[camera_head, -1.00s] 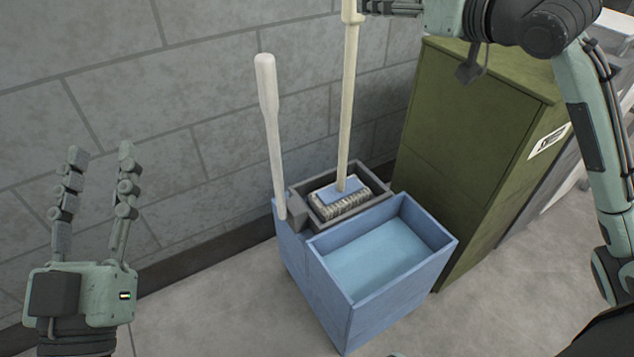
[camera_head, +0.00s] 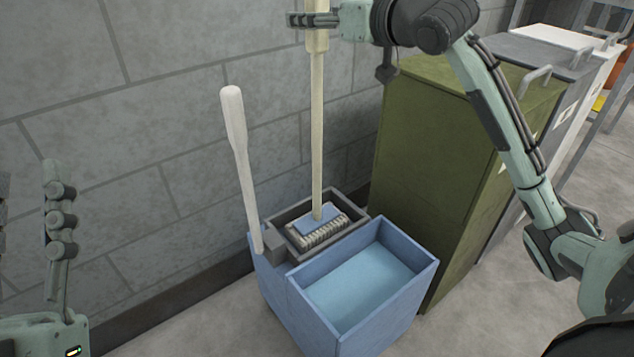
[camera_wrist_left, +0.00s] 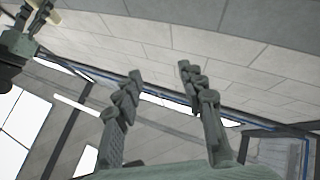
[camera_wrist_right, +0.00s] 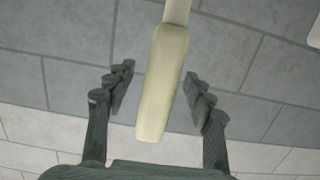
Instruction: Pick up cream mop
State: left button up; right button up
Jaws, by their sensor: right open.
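The cream mop (camera_head: 317,120) stands upright, its blue and white head (camera_head: 318,224) in the grey wringer of a blue bucket. My right gripper (camera_head: 305,19) is at the top of the mop's handle, level with its thick grip. In the right wrist view the cream grip (camera_wrist_right: 162,85) lies between the two spread fingers of my right gripper (camera_wrist_right: 160,95), with gaps on both sides. My left gripper (camera_head: 30,200) is at the far left, away from the mop, partly cut off by the frame. In the left wrist view its fingers (camera_wrist_left: 160,85) are apart and empty.
The blue bucket (camera_head: 310,320) holds pale blue water. A white wringer handle (camera_head: 238,150) rises at its left. A block wall (camera_head: 150,120) is behind; floor is free at front left.

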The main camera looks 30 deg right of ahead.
grip_shut()
jog(key=shift+r, duration=0.1)
jog(key=shift+r, duration=0.1)
